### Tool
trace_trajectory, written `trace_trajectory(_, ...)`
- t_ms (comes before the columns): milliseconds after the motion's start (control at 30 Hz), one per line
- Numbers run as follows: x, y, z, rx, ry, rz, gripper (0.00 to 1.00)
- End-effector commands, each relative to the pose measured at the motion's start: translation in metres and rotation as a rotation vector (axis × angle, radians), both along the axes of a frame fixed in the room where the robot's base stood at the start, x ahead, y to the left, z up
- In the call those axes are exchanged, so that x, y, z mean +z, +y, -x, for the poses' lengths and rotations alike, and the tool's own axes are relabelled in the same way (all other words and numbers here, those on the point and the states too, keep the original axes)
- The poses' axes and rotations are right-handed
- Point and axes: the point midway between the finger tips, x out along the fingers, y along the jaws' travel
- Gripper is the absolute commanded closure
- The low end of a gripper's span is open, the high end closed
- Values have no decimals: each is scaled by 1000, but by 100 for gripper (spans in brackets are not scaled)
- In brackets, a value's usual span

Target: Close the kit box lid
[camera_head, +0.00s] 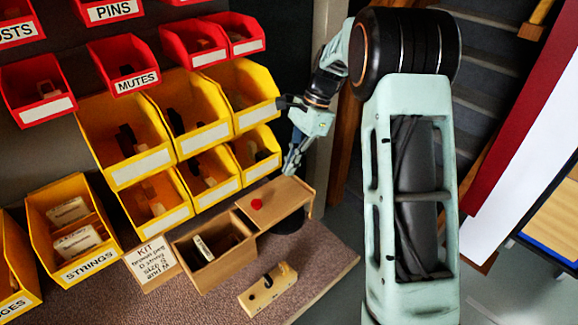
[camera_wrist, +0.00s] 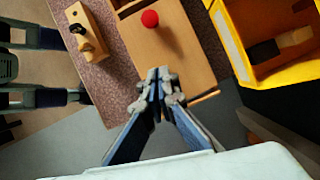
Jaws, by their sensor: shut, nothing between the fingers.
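The kit box (camera_head: 212,268) is a light wooden box on the bench. Its left part is open and shows a pale packet and dark pieces inside. Its flat wooden lid (camera_head: 286,197) with a red knob (camera_head: 256,204) lies to the right of the opening, slid away from it. In the wrist view the lid (camera_wrist: 185,60) and red knob (camera_wrist: 150,18) lie just beyond my fingertips. My gripper (camera_head: 291,168) is shut and empty near the lid's far edge; it also shows in the wrist view (camera_wrist: 157,82). Whether it touches the lid I cannot tell.
Yellow bins (camera_head: 140,170) and red bins (camera_head: 130,82) stand behind the box. A handwritten kit card (camera_head: 152,262) is left of it. A wooden block with dark parts (camera_head: 270,290) lies in front. The bench's right edge (camera_head: 338,280) is near the lid.

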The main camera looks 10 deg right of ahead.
Motion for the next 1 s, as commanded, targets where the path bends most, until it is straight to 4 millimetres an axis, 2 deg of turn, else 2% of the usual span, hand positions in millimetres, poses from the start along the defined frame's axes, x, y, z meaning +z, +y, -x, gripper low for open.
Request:
trace_trajectory(100, -25, 10, 5, 3, 5, 0, 100)
trace_trajectory(333, -70, 26, 12, 1, 4, 0, 100)
trace_trajectory(433, -66, 42, 18, 5, -1, 0, 100)
trace_trajectory(600, -67, 57, 25, 3, -1, 1, 100)
trace_trajectory(1000, -67, 62, 26, 1, -1, 1, 100)
